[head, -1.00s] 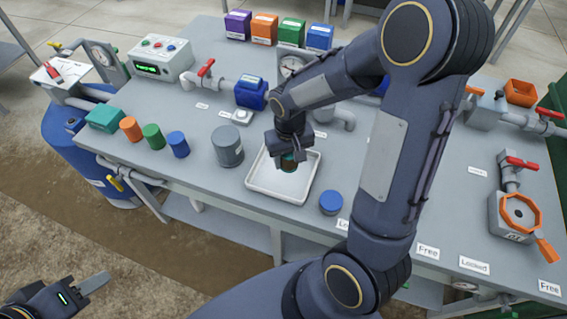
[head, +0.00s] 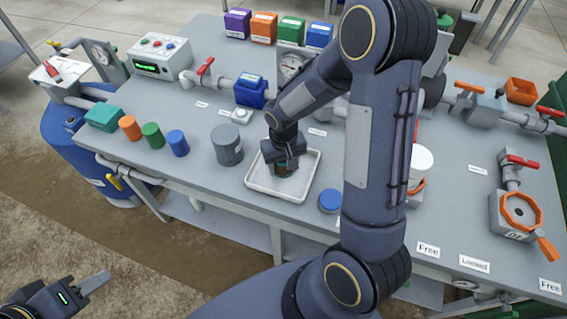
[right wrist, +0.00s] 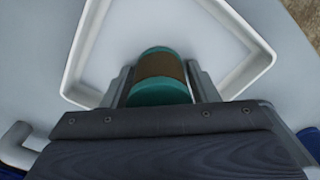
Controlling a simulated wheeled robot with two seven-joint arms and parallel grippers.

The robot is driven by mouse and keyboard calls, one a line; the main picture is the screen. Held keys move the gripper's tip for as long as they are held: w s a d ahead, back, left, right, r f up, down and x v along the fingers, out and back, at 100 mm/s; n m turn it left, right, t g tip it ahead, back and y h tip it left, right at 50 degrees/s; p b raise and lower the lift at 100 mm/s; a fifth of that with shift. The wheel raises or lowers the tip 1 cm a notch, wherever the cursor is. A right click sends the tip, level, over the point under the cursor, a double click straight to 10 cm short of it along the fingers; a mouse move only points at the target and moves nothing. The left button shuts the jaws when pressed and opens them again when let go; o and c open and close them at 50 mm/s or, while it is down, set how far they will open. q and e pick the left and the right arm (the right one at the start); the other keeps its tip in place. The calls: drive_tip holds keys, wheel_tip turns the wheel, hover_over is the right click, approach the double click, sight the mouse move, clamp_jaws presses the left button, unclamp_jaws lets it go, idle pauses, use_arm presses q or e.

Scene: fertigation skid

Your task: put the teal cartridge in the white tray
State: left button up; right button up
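The teal cartridge (head: 283,172), with a brown band round its middle, is at the white tray (head: 262,187) in the head view, within the tray's outline. In the right wrist view the cartridge (right wrist: 160,92) lies between the two fingers of my right gripper (right wrist: 160,85), which appear to touch its sides. The tray's raised rim (right wrist: 82,50) shows around it. I cannot tell whether the cartridge touches the tray floor. My left gripper (head: 95,283) is at the lower left, off the table; only one finger shows clearly.
A grey cylinder (head: 227,146) stands left of the tray, and a blue round cap (head: 330,201) right of it. Orange (head: 130,128), green (head: 153,136) and blue (head: 177,143) cylinders stand further left. Pipes and a gauge (head: 290,66) are behind. My right arm hides part of the table.

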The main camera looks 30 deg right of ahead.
drive_tip(key=shift+o, duration=1.3)
wheel_tip(320, 180, up, 12)
drive_tip(key=shift+r+p, duration=0.15)
drive_tip(key=shift+p, duration=0.25)
drive_tip(key=s+a+r+t+y, duration=0.2)
drive_tip(key=s+r, duration=0.2)
drive_tip(key=s, duration=0.4)
drive_tip(key=s+a+r+t+y, duration=0.1)
drive_tip(key=s+a+r+t, duration=0.1)
drive_tip(key=s, duration=0.7)
drive_tip(key=shift+r+n+t+y, duration=0.35)
drive_tip(key=shift+r+t, duration=0.45)
drive_tip(key=shift+r, duration=0.45)
drive_tip(key=shift+s, duration=0.1)
